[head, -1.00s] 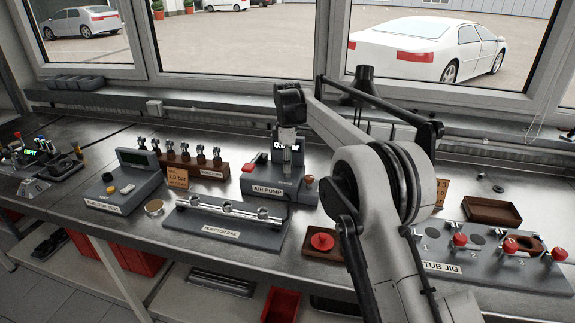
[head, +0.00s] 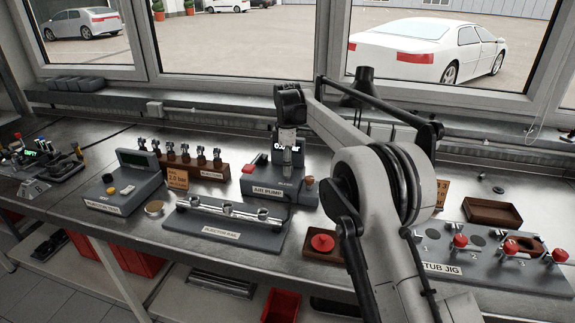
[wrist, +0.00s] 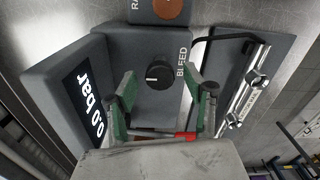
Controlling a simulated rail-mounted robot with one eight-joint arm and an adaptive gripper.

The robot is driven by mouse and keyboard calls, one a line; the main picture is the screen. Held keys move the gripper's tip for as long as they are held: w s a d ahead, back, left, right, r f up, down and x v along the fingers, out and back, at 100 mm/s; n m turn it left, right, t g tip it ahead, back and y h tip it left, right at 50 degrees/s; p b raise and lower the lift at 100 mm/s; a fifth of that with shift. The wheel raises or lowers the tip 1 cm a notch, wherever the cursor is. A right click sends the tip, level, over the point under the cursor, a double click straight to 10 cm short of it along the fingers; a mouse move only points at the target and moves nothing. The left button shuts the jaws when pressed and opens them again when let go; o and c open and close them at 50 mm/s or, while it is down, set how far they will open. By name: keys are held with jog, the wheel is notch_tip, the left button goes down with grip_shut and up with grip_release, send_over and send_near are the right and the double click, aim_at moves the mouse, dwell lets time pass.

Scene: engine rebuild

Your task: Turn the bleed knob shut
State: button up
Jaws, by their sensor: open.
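The bleed knob (wrist: 159,74) is a round black knob with a white pointer line, on the grey face of the air pump (wrist: 142,42) beside the word BLEED. The pointer lies roughly across the wrist picture. My gripper (wrist: 161,84) is open, with one green-sided finger at each side of the knob; I cannot tell whether either touches it. A display on the pump reads 0.0 bar (wrist: 90,103). In the head view my gripper (head: 288,163) points down over the air pump (head: 265,190), and the knob is hidden behind it.
An injector rail (head: 225,236) stands in front of the pump, and a red knob in a brown tray (head: 322,244) is at its front right. A test unit (head: 128,183) stands left and the stub jig (head: 480,262) right. A brown holder with injectors (head: 205,165) is behind.

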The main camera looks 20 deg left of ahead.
notch_tip(320, 180, up, 12)
dwell(0.6)
dwell(0.4)
